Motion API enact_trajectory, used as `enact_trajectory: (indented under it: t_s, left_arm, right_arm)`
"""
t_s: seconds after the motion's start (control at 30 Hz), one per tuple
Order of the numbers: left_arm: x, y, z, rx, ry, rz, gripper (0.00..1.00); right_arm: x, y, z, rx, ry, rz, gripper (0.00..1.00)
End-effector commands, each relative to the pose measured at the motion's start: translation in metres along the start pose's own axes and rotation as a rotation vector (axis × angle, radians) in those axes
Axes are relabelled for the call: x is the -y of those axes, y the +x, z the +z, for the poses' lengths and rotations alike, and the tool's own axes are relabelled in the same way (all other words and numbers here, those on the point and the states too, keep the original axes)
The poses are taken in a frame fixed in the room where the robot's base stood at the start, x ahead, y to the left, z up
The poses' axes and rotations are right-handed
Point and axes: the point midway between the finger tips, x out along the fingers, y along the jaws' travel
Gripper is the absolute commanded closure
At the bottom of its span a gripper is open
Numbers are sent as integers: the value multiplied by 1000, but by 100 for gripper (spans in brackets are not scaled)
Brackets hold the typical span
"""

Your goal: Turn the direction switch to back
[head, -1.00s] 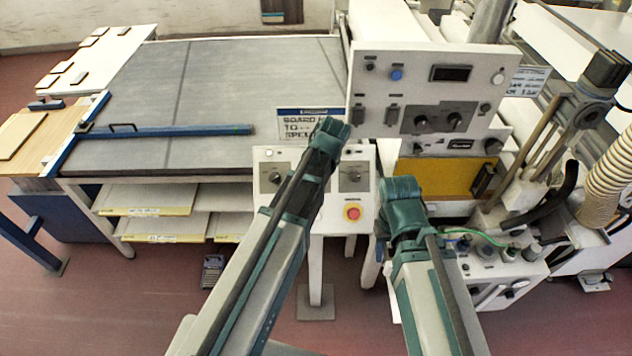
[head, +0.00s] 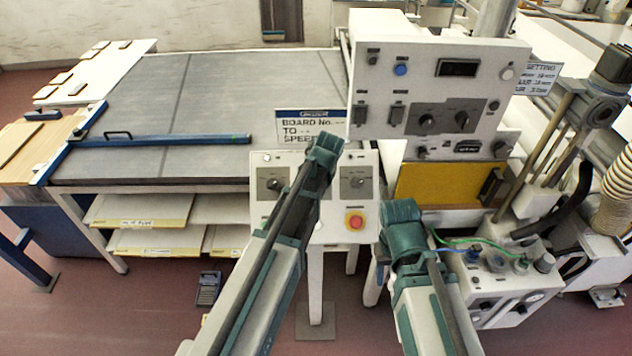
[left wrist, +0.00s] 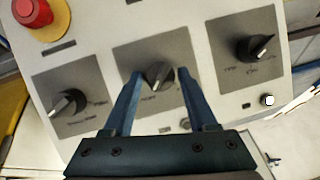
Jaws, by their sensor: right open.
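The small white control panel (head: 262,208) stands in the middle of the head view, with a left knob (head: 272,184), a right knob (head: 353,182) and a red button (head: 355,222). My left arm hides its middle. In the left wrist view the panel shows three dark pointer knobs on grey plates. My left gripper (left wrist: 160,80) is open, with one blue finger on each side of the middle knob (left wrist: 158,73); small gaps seem to remain. The printed labels are too small to read, so I cannot tell which knob is the direction switch. My right gripper (head: 382,262) is open and empty, right of the panel.
A taller panel (head: 428,75) with knobs and a display stands behind, right of the grey conveyor bed (head: 215,95). A yellow guard (head: 437,183) and a grey box (head: 508,290) with green wires are on the right. The wrist view also shows the red button (left wrist: 33,13) at the upper left.

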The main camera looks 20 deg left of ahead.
Motion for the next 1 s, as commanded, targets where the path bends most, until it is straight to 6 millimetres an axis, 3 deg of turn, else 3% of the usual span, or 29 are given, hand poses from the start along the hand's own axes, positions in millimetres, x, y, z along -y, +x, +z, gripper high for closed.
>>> enact_trajectory:
  t_s: [0.03,0.3,0.67,1.0]
  left_arm:
    - [0,0,0,0,0,0,53]
    - [0,0,0,0,0,0,100]
    - [1,0,0,3,-50,19,100]
    - [4,1,2,19,-293,119,100]
  right_arm:
    - [0,0,0,0,0,0,50]
    - [0,0,0,0,0,0,50]
    - [0,-1,0,0,0,0,50]
    - [0,-3,0,0,1,0,50]
